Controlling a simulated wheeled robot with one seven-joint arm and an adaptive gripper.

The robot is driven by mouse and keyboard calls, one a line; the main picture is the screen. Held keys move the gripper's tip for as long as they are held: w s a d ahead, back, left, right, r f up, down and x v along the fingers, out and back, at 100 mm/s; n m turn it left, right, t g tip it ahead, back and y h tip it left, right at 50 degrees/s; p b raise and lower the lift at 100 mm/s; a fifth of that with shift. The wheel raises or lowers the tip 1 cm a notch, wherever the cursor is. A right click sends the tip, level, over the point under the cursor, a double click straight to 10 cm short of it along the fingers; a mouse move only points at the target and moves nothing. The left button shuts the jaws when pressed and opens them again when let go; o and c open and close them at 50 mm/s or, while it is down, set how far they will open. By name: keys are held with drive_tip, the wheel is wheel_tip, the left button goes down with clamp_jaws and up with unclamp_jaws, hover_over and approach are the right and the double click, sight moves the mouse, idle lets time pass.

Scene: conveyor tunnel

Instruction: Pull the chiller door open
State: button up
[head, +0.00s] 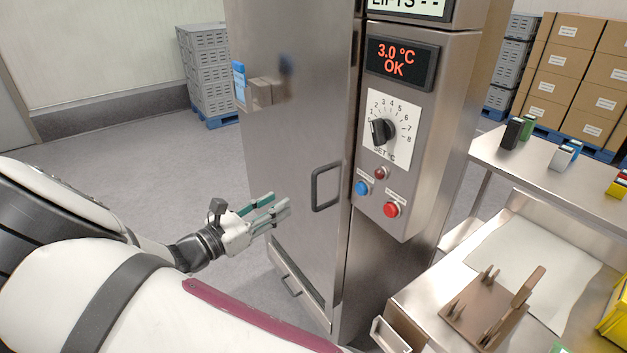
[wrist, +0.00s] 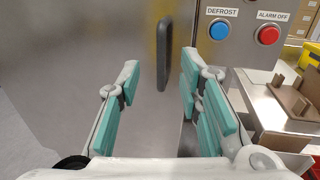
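The chiller door (head: 290,150) is a tall steel panel, and its right edge lies along the cabinet frame with no clear gap. A dark upright loop handle (head: 315,188) sits near that edge. In the wrist view the handle (wrist: 164,55) is ahead, above and between the fingertips. My gripper (head: 280,206) is to the left of the handle and a little lower, in front of the door. Its teal-padded fingers (wrist: 158,90) are spread apart with nothing between them. They look apart from the handle.
A control panel (head: 418,130) right of the door carries a display reading 3.0 °C OK, a dial and buttons. A steel bench (head: 430,290) with a brown fixture (head: 493,310) stands at the right.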

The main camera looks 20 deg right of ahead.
sight(312, 182)
drive_tip(key=p+x, duration=0.1)
drive_tip(key=x, duration=1.2)
drive_tip(key=shift+c, duration=0.3)
clamp_jaws()
